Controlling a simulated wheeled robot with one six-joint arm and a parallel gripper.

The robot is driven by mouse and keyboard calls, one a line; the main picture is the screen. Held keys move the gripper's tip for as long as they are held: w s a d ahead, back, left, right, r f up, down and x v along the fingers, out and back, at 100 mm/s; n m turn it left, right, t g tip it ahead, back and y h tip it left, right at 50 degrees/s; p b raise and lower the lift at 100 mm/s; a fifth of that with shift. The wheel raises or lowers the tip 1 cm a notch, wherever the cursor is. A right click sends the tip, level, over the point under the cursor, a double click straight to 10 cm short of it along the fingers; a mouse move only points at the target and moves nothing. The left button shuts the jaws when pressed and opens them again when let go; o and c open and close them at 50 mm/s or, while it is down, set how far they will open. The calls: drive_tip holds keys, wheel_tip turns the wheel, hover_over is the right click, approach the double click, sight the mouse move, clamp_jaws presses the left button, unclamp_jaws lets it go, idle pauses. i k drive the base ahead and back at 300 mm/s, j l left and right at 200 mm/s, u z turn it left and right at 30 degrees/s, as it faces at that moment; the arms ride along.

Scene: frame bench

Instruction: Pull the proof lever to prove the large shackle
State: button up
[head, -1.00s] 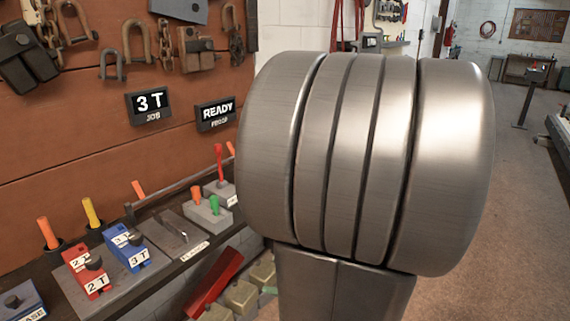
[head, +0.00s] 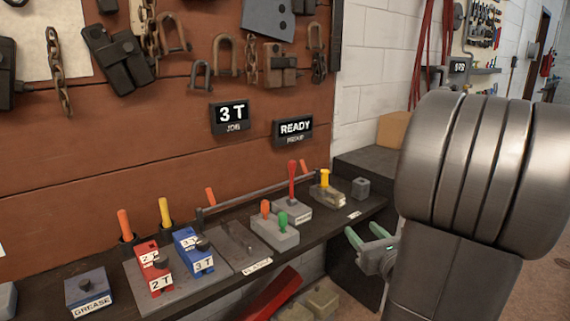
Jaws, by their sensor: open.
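A red upright lever (head: 291,180) stands on a small grey labelled base on the bench and looks like the proof lever; its label is too small to read surely. The sign above (head: 294,129) reads READY, with PROOF apparently below. My gripper (head: 366,235) is open and empty, its green-tipped fingers in front of the bench's right part, apart from the lever and to its lower right. Several shackles hang on the brown wall board, one larger rusty one (head: 174,36) among them. I cannot tell which is the large shackle.
Left of the lever are a grey block with orange and green knobs (head: 274,233), blue (head: 193,252) and red (head: 151,271) 3 T and 2 T blocks, and a grease box (head: 88,291). A yellow-topped piece (head: 326,190) stands right of the lever. A sign (head: 230,117) reads 3 T.

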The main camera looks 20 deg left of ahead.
sight(292, 181)
drive_tip(key=i+j+u, duration=0.15)
drive_tip(key=i+j, duration=0.15)
drive_tip(key=i, duration=0.15)
drive_tip(key=i+j+u, duration=0.2)
drive_tip(key=i, duration=0.25)
